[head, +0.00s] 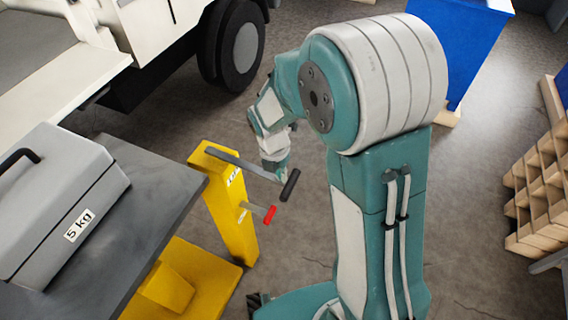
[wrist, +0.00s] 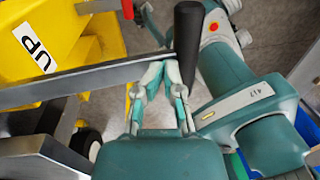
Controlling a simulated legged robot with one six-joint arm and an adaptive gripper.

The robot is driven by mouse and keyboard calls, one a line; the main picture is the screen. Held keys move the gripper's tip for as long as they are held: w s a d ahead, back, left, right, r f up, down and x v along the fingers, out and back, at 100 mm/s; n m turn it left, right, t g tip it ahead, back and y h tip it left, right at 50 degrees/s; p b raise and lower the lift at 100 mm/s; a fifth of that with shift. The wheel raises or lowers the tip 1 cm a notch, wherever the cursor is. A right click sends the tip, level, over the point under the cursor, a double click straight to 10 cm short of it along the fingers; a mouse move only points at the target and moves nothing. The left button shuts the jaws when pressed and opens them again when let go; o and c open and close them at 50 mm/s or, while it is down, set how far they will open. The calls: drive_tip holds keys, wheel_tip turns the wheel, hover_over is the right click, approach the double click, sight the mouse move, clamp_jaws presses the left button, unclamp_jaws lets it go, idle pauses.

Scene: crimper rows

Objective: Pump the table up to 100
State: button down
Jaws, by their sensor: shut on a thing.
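The lift table has a dark grey top (head: 150,185) and a yellow column (head: 238,228). A grey pump lever (head: 237,163) with a black handle (head: 290,185) sticks out from the column's top. My gripper (head: 278,168) is at the lever's outer end. In the wrist view, my gripper (wrist: 163,72) is shut on the lever's grey bar (wrist: 70,88), just beside the black grip (wrist: 187,40). A shorter red-tipped lever (head: 270,214) sits lower on the column. A white label (wrist: 35,48) reading "UP" appears upside down on the yellow column. No height reading is legible.
A grey case (head: 60,200) marked "5 kg" stands on the table top. A white vehicle with a black wheel (head: 238,45) is behind. A blue bin (head: 470,45) and stacked wooden pallets (head: 540,190) stand at right. Floor between is clear.

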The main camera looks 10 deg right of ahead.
drive_tip(key=r, duration=0.1)
drive_tip(key=a+r, duration=0.1)
drive_tip(key=r, duration=0.1)
drive_tip(key=shift+d+r, duration=0.15)
drive_tip(key=shift+r, duration=0.2)
drive_tip(key=shift+s+d+r, duration=0.1)
drive_tip(key=shift+d+r, duration=0.05)
drive_tip(key=shift+d, duration=0.65)
drive_tip(key=shift+a, duration=0.65)
drive_tip(key=shift+d, duration=0.45)
drive_tip(key=shift+a, duration=0.3)
drive_tip(key=shift+d, duration=0.15)
